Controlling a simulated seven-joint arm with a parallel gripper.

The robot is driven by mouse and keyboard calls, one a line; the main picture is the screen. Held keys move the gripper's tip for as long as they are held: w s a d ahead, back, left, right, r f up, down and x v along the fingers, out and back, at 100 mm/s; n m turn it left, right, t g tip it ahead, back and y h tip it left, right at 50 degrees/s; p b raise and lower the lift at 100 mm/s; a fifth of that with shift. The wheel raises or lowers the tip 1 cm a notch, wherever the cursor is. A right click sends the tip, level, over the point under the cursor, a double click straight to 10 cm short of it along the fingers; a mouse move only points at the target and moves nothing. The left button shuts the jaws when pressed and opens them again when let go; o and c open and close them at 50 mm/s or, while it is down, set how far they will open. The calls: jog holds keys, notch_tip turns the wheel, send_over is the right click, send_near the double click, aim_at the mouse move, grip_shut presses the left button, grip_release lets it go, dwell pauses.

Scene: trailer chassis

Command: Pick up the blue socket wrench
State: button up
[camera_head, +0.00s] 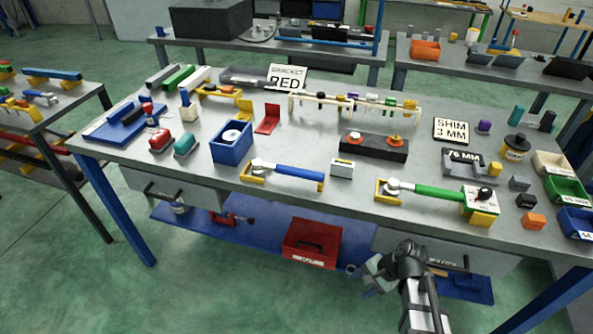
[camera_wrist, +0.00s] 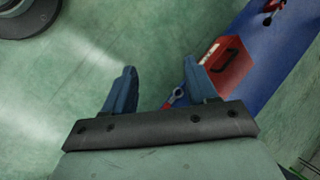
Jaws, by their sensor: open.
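The blue socket wrench (camera_head: 298,172) lies on the grey workbench (camera_head: 330,226), resting on yellow supports near the front edge. Its silver head is at the left end and its blue handle runs to the right. A similar wrench with a green handle (camera_head: 437,193) lies to its right. My gripper (camera_head: 373,276) is in front of the bench, below the top and to the right of the blue wrench, well apart from it. In the wrist view my gripper (camera_wrist: 163,88) has its two blue fingers spread with nothing between them. The blue wrench is not in the wrist view.
A red bin (camera_head: 312,243) stands on the blue lower shelf (camera_head: 185,214); it also shows in the wrist view (camera_wrist: 226,62). A blue box (camera_head: 231,149) and a white-and-grey block (camera_head: 342,169) flank the wrench. A black block (camera_head: 374,148) lies behind. Green floor is open in front.

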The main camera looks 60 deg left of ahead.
jog(key=s+a+r, duration=0.9)
jog(key=a+r, duration=0.2)
jog(key=a, duration=0.1)
notch_tip(320, 180, up, 27)
jog(key=m+t+h, duration=0.4)
jog(key=m, duration=0.7)
send_over(286, 167)
notch_tip(286, 167, down, 14)
jog(key=shift+r, duration=0.1)
grip_shut()
